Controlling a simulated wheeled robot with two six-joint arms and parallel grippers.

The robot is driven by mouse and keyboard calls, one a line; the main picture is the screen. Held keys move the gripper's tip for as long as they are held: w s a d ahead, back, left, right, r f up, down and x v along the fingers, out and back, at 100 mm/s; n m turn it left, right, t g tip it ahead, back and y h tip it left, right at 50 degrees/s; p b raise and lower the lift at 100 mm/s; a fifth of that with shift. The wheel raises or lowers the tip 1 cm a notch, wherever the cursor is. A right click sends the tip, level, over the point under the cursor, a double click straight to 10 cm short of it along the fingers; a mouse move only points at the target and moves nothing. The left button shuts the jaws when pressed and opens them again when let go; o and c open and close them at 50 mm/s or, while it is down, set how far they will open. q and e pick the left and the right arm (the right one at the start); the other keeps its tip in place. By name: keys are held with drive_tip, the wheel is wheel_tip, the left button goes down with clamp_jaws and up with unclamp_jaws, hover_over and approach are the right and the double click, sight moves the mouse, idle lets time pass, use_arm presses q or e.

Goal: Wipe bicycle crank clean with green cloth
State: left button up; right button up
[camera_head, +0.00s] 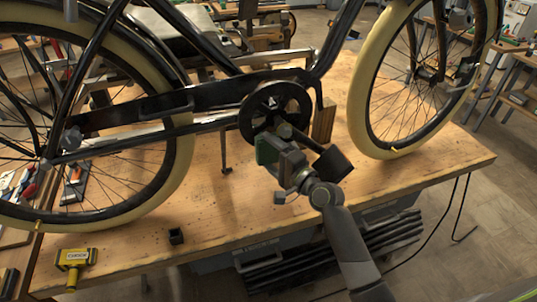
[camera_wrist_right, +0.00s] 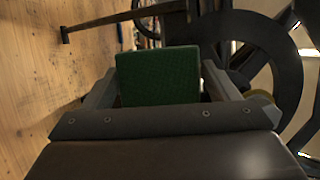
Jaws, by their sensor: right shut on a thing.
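The black bicycle crank and chainring (camera_head: 275,106) sit at the middle of the bike, with a black pedal (camera_head: 331,163) at the lower right. My right gripper (camera_head: 277,152) is just in front of and below the chainring. It is shut on the green cloth (camera_head: 265,151), a folded square pad. In the right wrist view the green cloth (camera_wrist_right: 158,76) sits between the two fingers, and the dark chainring (camera_wrist_right: 268,65) is close to its right. I cannot tell whether the cloth touches the crank. My left gripper is not in view.
The bike stands on a wooden workbench (camera_head: 235,205), its cream-tyred wheels (camera_head: 363,118) on either side. A yellow-black box (camera_head: 75,258) and a small black block (camera_head: 176,236) lie near the front edge. The kickstand (camera_head: 224,152) stands left of my gripper.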

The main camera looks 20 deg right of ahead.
drive_tip(key=shift+s+p, duration=0.65)
drive_tip(key=shift+s, duration=1.7)
drive_tip(key=shift+s+d, duration=0.1)
drive_tip(key=shift+s, duration=0.6)
drive_tip(key=s, duration=0.3)
drive_tip(key=shift+w, duration=0.1)
drive_tip(key=shift+w, duration=3.55)
